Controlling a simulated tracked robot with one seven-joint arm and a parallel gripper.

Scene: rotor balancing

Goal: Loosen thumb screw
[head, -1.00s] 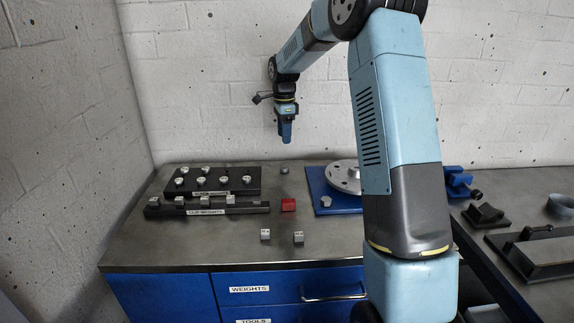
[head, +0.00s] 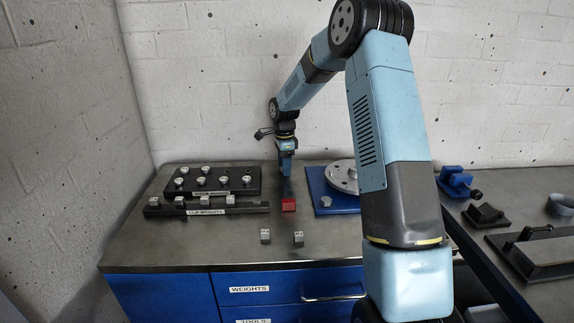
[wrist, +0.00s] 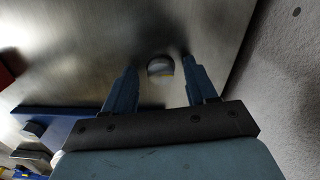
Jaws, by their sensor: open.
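My gripper (head: 286,172) points down over the back of the bench, behind the red block; it is open. In the wrist view, a small rounded grey piece (wrist: 160,66) shows between and beyond the open fingers (wrist: 155,80), apart from both. I cannot tell whether this piece is the thumb screw. In the head view the gripper hides it. The grey rotor disc (head: 342,176) lies on a blue base plate (head: 318,185) to the right, partly hidden by my arm. A small grey block or knob (head: 326,201) sits on that plate.
A black rack of screw weights (head: 250,184) and a clip weights rail (head: 258,207) stand at left. The red block (head: 288,205) is near the rail's end. Two small grey blocks (head: 265,236) (head: 298,239) lie in front. A blue fixture (head: 455,183) is on the right bench.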

